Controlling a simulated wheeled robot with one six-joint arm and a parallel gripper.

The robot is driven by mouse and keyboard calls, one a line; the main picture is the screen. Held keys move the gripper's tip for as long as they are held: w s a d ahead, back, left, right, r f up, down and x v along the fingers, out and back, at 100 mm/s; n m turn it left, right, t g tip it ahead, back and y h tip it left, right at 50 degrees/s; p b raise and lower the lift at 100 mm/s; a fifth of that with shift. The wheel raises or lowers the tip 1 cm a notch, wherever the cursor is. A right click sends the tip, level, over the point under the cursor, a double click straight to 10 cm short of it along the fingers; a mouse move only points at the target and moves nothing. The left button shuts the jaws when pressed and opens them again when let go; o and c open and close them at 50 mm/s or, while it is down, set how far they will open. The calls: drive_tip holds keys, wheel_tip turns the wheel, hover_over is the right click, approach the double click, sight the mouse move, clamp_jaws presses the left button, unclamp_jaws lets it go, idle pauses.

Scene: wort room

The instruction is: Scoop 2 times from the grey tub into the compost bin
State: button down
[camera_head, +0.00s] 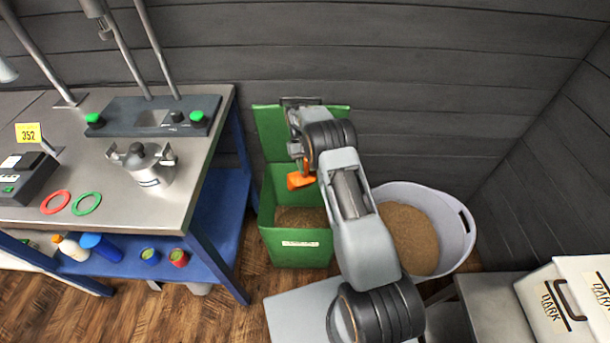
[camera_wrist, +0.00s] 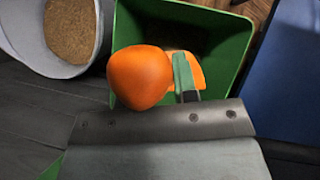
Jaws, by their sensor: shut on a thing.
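My gripper (camera_head: 298,152) is shut on an orange scoop (camera_head: 300,181) and holds it over the open green compost bin (camera_head: 297,254). In the wrist view the scoop's rounded orange part (camera_wrist: 140,76) hangs over the bin's opening (camera_wrist: 243,50). I cannot tell whether anything is in the scoop. Brown grain shows at the bottom of the bin. The pale grey tub (camera_head: 457,238) stands to the right of the bin and holds a broad bed of brown grain. My arm hides part of the tub's left side and of the bin's right side.
A steel-topped bench with a blue frame (camera_head: 222,150) stands close to the left of the bin. It carries a metal pot (camera_head: 146,166) and coloured rings. At the lower right are a grey stand (camera_head: 492,308) and boxes marked DARK (camera_head: 553,305). A dark plank wall is behind.

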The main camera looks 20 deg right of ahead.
idle(0.3)
drive_tip(key=shift+s+r+t+p, duration=0.15)
drive_tip(key=shift+r+t+p, duration=0.2)
drive_tip(key=shift+t, duration=0.35)
drive_tip(key=shift+s+t+b, duration=0.15)
drive_tip(key=shift+t+b, duration=0.65)
drive_tip(key=shift+t, duration=0.3)
drive_tip(key=t+b, duration=0.2)
drive_tip(key=shift+s+r+b, duration=0.15)
drive_tip(key=shift+r+b, duration=0.05)
drive_tip(key=shift+b, duration=0.2)
drive_tip(key=t+b, duration=0.2)
drive_tip(key=b, duration=0.1)
drive_tip(key=t+b, duration=0.1)
drive_tip(key=b, duration=0.1)
drive_tip(key=r+t+b, duration=0.1)
drive_tip(key=t+b, duration=0.1)
drive_tip(key=b, duration=0.1)
drive_tip(key=shift+s+r+t+b, duration=0.1)
drive_tip(key=shift+s+t+b, duration=0.15)
drive_tip(key=shift+t+b, duration=0.1)
drive_tip(key=shift+r+t+b, duration=0.25)
drive_tip(key=shift+t+b, duration=0.1)
drive_tip(key=shift+b, duration=0.45)
drive_tip(key=shift+r, duration=0.15)
